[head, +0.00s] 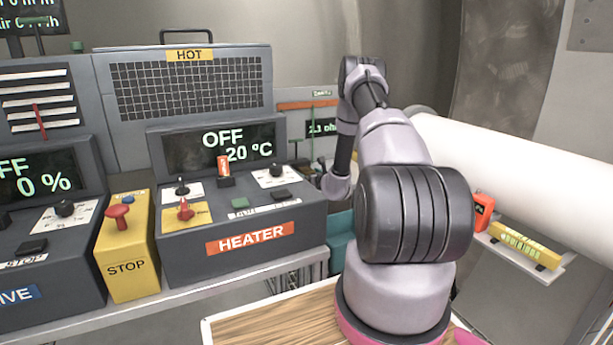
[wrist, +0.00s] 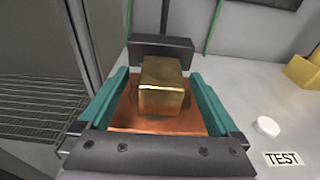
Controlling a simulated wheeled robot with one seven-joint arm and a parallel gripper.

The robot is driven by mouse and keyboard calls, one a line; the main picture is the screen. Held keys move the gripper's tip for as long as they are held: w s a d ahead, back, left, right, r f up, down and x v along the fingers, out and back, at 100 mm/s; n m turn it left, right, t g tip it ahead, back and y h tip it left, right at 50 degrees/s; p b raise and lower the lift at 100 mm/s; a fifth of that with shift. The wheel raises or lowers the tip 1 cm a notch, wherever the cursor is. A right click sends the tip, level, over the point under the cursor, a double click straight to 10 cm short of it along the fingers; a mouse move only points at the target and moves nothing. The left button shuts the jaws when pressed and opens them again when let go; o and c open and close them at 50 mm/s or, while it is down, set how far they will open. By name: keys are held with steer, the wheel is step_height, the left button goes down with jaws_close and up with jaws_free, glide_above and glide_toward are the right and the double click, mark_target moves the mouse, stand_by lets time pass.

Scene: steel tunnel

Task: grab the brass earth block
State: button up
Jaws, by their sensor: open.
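The brass earth block (wrist: 161,92) is a small gold-coloured cube in the wrist view. It sits on a flat copper-coloured plate (wrist: 124,118). My gripper (wrist: 159,76) is open, with one teal finger on each side of the block in this view. A gap shows between the block and each finger, and nothing is gripped. I cannot tell how far the fingertips are above the plate.
A dark bar (wrist: 161,47) stands just behind the block. A white round knob (wrist: 267,126) and a TEST label (wrist: 283,158) lie to the right, with a yellow box (wrist: 301,72) beyond. The heater console (head: 240,230) and yellow STOP box (head: 128,250) stand left of my arm.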

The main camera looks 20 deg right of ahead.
steer(key=shift+w+f, duration=0.15)
steer(key=shift+w, duration=0.85)
jaws_close()
steer(key=shift+r, duration=0.2)
